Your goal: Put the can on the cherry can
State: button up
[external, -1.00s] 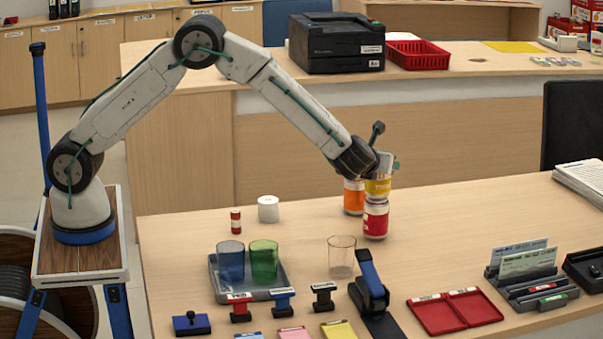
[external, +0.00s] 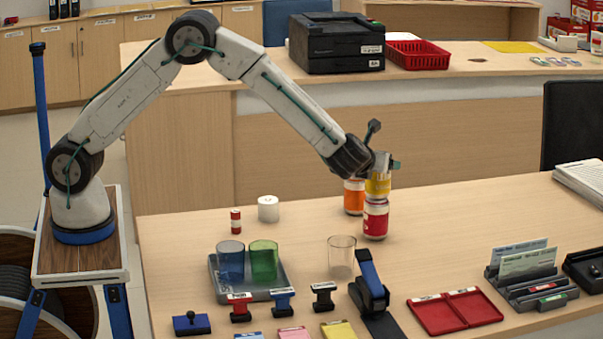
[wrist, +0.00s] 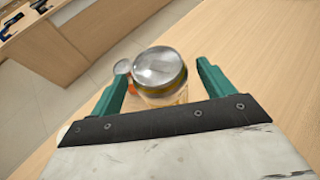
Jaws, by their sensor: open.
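A yellow can (external: 378,187) stands upright on top of the red-labelled cherry can (external: 376,219), roughly in line with it. My gripper (external: 384,165) is at the top of the yellow can. In the wrist view, the yellow can's silver lid (wrist: 160,68) shows between the two green fingers of my open gripper (wrist: 161,76), with a visible gap on each side. The cherry can is mostly hidden beneath the yellow can in that view.
An orange can (external: 354,197) stands just left of and behind the stack. A clear glass (external: 341,258), a tray (external: 278,292) with blue and green cups, and a tape-like stapler (external: 370,285) stand nearer the front.

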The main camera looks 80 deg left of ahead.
jog(key=v, duration=0.9)
jog(key=s+a+r+n+g+h, duration=0.1)
jog(key=s+a+r+n+g, duration=0.1)
jog(key=s+a+r+n, duration=0.4)
jog(key=s+a+r+n+g, duration=0.2)
jog(key=s+a+n, duration=0.15)
jog(key=s, duration=0.45)
jog(key=s+a+r+n+g+h, duration=0.1)
jog(key=s+a+r+n+g, duration=0.15)
jog(key=s+a+r, duration=0.35)
jog(key=s+d+f+n+h, duration=0.1)
jog(key=s+n+h, duration=0.3)
jog(key=s, duration=1.1)
jog(key=s+d+f+n+g+h, duration=0.1)
jog(key=s+d+f+n+h, duration=0.1)
jog(key=s+n, duration=0.8)
jog(key=s+f+h, duration=0.1)
jog(key=s+h, duration=0.1)
jog(key=s, duration=0.3)
